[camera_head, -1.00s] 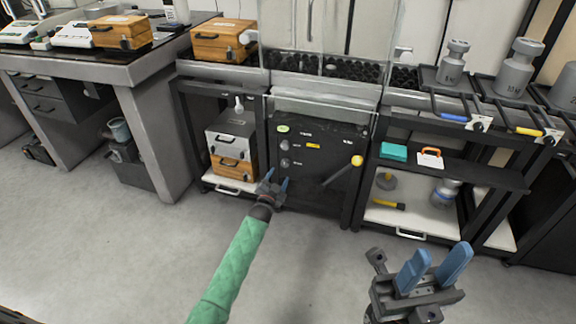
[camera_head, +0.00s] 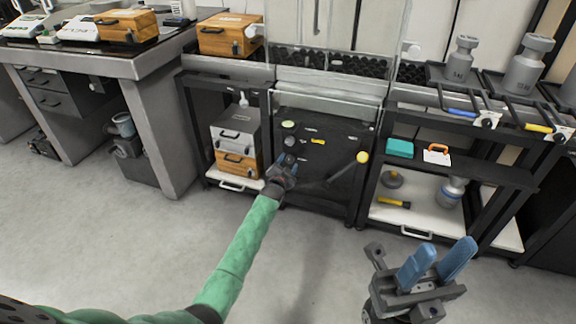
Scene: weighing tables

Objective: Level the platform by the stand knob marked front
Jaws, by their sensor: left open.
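The black stand panel (camera_head: 325,165) faces me in the middle of the view. On its left side are a pale green round part (camera_head: 288,125) and a small grey knob (camera_head: 290,141). The markings are too small to read. My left gripper (camera_head: 287,162) is open in front of the panel, just below that knob, and covers the area where a lower knob sits. I cannot tell whether it touches anything. The platform (camera_head: 325,90) above the panel is behind clear shields; its tilt cannot be told. My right gripper (camera_head: 446,254) is open and empty at the lower right, away from the stand.
A lever with a yellow ball (camera_head: 362,157) sticks out from the panel's right. A shelf cart (camera_head: 445,165) with weights stands to the right. A grey case (camera_head: 240,132) sits on a wooden case (camera_head: 238,162) to the left. The floor (camera_head: 120,245) in front is clear.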

